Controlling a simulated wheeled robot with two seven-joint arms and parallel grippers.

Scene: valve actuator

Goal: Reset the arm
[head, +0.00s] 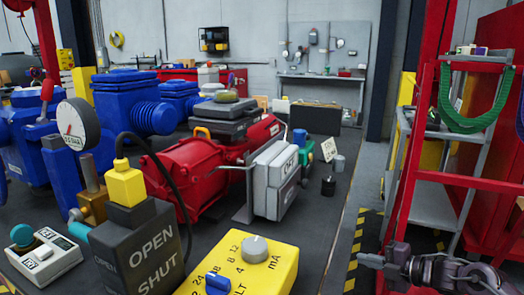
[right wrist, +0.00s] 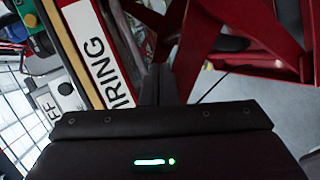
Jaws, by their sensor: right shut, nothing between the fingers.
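My right arm comes in at the lower right of the head view, with its gripper (head: 368,261) pointing left. The gripper is shut and empty, in front of the red frame's post and apart from the bench. In the right wrist view the dark fingers (right wrist: 160,85) are together, with nothing between them. The red valve actuator (head: 195,170) with its grey box (head: 275,180) lies on the dark bench, well left of the gripper. My left gripper is not in view.
A black OPEN/SHUT box (head: 145,245) and a yellow meter (head: 245,268) stand at the bench front. Blue valve bodies (head: 130,95) stand at left. A red frame (head: 415,150) and grey shelf cart (head: 440,205) stand at right. A WIRING label (right wrist: 98,50) shows in the wrist view.

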